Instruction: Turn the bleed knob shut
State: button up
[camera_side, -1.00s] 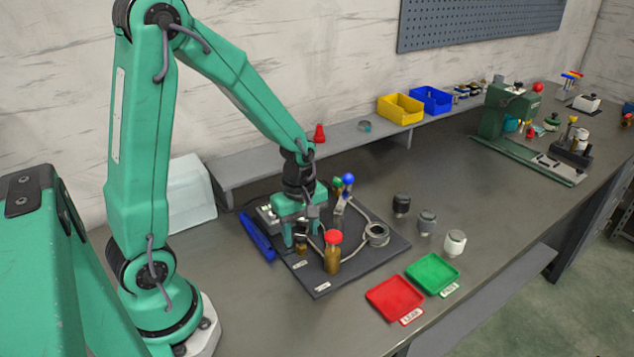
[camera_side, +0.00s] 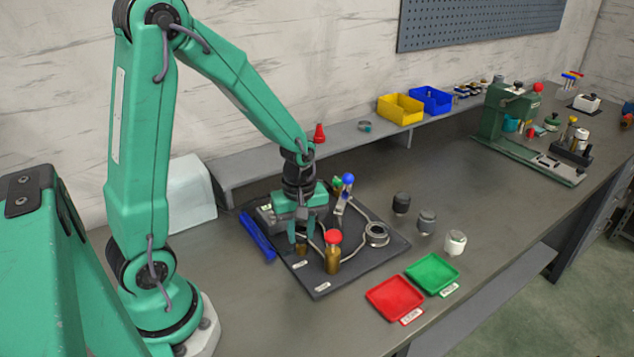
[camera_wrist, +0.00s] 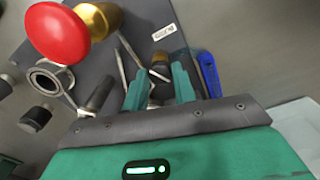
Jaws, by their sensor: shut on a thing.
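My gripper (camera_side: 302,240) points down over the left part of a dark board (camera_side: 375,265). In the wrist view, my gripper (camera_wrist: 160,88) has its two green fingers on either side of a small dark knob with brass at its base (camera_wrist: 160,70), which looks like the bleed knob. The fingers are shut on it and cover much of it. In the side view only a brass-coloured part (camera_side: 301,249) shows below the fingertips. The knob's turn angle cannot be read.
A red-topped brass post (camera_side: 333,256) stands close right of my gripper. A blue-topped lever (camera_side: 347,183) and a metal ring fitting (camera_side: 377,234) are behind and right. A blue tool (camera_side: 257,236) lies left. Red (camera_side: 394,299) and green (camera_side: 432,273) trays stand front right.

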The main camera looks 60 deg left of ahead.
aim_at(301, 235)
jog(key=m, duration=0.6)
dwell(0.5)
jog(key=o, duration=1)
jog(key=shift+r, duration=0.1)
jog(key=shift+r, duration=3.85)
